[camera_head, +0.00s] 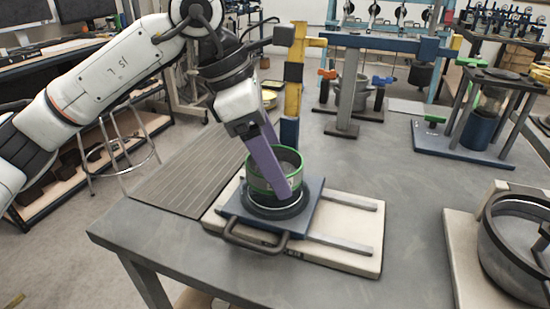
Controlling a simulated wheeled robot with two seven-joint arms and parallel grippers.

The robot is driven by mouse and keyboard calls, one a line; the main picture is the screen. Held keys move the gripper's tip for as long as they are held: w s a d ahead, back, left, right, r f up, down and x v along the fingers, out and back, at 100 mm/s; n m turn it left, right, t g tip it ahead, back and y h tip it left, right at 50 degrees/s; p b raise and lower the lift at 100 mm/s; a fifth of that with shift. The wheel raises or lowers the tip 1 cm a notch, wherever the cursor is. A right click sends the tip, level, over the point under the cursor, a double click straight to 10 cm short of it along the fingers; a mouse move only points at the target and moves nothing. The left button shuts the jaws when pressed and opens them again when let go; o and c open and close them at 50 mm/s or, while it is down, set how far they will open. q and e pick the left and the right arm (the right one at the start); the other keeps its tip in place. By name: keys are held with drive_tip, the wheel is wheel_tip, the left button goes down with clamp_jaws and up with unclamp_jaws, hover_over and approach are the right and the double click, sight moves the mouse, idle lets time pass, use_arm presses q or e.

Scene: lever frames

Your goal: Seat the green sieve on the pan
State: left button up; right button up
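The green sieve (257,183), a short cylinder with green rims, stands roughly upright over the dark round pan (262,209). The pan is on a dark blue plate with a front handle. My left gripper (284,186) reaches down from the upper left with purple fingers. One finger crosses the sieve's near wall, and the other passes behind it into the opening. The fingers appear shut on the sieve's wall. They hide part of the sieve and the pan, and I cannot tell whether the sieve's lower edge touches the pan. My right gripper is not in view.
The blue plate (309,200) lies on a pale base with metal rails (345,258). A ribbed mat (185,180) is to the left. A blue-and-yellow frame (293,80) stands behind. A large grey ring (510,265) is at the right. The front tabletop is clear.

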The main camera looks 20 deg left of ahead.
use_arm(q)
drive_tip(key=o, duration=0.7)
drive_tip(key=shift+f, duration=0.1)
drive_tip(key=o, duration=0.5)
drive_tip(key=shift+o, duration=0.2)
drive_tip(key=shift+a+r, duration=0.1)
drive_tip(key=shift+r, duration=0.15)
drive_tip(key=p+v, duration=0.1)
drive_tip(key=v, duration=0.9)
drive_tip(key=shift+s, duration=0.2)
